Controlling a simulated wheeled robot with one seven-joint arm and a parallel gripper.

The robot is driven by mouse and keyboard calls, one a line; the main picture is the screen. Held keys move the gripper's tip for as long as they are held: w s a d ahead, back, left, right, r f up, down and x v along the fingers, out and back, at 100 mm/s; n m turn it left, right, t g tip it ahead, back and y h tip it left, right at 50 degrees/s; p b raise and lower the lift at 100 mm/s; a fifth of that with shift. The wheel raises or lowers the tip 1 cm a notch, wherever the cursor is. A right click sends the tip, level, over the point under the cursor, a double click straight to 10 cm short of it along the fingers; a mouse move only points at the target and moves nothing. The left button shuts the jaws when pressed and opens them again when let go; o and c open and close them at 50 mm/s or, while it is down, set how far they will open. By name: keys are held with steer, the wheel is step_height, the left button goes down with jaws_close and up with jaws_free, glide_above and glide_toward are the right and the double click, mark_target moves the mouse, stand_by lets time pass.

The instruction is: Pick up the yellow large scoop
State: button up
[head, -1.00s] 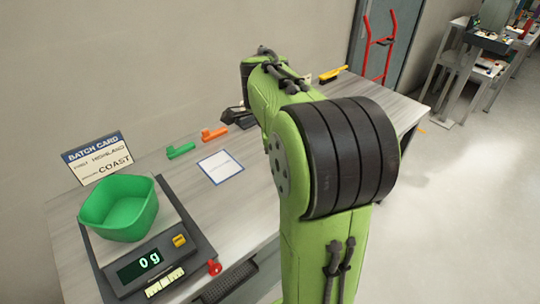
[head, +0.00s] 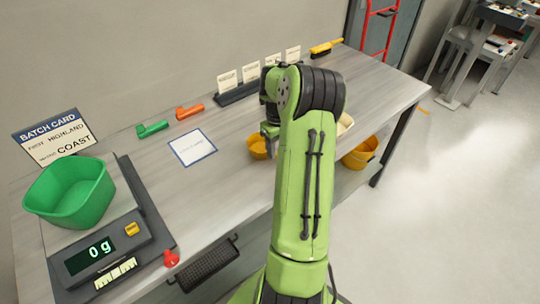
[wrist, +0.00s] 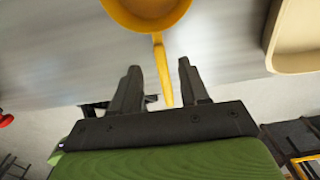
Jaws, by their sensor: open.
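The yellow scoop (wrist: 147,14) shows at the top of the wrist view, its bowl partly cut off. Its thin handle (wrist: 161,72) points toward my gripper (wrist: 159,68). The two dark fingers are open, and the handle lies between them in the picture, with gaps on both sides. I cannot tell the height between fingers and handle. In the head view the scoop's bowl (head: 258,148) shows near the front table edge, beside my gripper (head: 268,132); my arm hides its handle.
A scale (head: 105,252) with a green bowl (head: 68,190) stands left. A card rack (head: 238,92) stands at the back.

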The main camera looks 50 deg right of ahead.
steer(key=f, duration=0.3)
steer(key=f+b, duration=0.1)
steer(key=f, duration=0.1)
steer(key=shift+w+d+f, duration=0.15)
steer(key=shift+w+d, duration=0.05)
steer(key=shift+w, duration=0.1)
jaws_close()
